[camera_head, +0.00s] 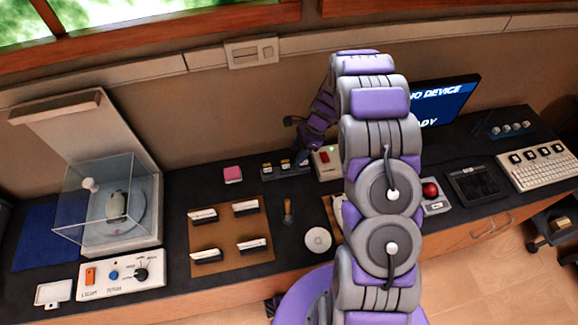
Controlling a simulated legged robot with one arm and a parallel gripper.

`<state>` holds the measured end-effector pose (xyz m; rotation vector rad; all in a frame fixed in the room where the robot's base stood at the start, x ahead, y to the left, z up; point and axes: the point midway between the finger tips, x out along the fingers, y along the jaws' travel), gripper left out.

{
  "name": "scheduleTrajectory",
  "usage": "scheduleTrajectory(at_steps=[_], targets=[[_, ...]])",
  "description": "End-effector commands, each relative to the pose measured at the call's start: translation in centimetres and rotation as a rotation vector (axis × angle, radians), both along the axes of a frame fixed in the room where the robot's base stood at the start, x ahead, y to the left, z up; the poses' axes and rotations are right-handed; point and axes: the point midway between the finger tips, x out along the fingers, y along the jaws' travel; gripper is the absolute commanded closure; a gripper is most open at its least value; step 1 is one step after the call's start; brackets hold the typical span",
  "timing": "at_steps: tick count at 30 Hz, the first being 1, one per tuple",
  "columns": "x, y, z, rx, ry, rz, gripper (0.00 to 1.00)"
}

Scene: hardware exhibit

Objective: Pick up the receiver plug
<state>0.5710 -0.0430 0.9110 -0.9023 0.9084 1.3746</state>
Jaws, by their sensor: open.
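I cannot make out a receiver plug with certainty; it may be too small or hidden behind my arm. My gripper (299,138) is open near the back of the dark desk (285,295), with nothing visible between its fingers. It is above a black strip with yellow-marked parts (285,169) and beside a pale box with a red and green top (327,162). My arm hides the desk's middle right.
A brown mat (228,228) holds several white-and-black pieces. A clear case (108,205) and a control panel (122,277) stand left. A trackball (431,190), black pad (474,185), keyboard (540,166) and monitor (447,98) are right. A wall is behind.

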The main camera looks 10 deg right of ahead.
Motion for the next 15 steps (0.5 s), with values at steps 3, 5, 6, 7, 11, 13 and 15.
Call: scheduleTrajectory(at_steps=[3, 5, 6, 7, 11, 13, 15], targets=[[0.0, 0.9, -0.7, -0.005, -0.001, 0.002, 0.53], [0.0, 1.2, -0.8, -0.008, -0.002, 0.001, 0.53], [0.0, 1.3, -0.9, -0.009, -0.002, 0.002, 0.53], [0.0, 1.5, -1.0, -0.010, -0.002, 0.002, 0.53], [0.0, 2.0, -2.1, -0.007, -0.002, 0.004, 0.53], [0.0, 2.4, -3.0, -0.004, -0.001, 0.003, 0.53], [0.0, 2.8, -3.9, -0.002, -0.001, 0.003, 0.53]])
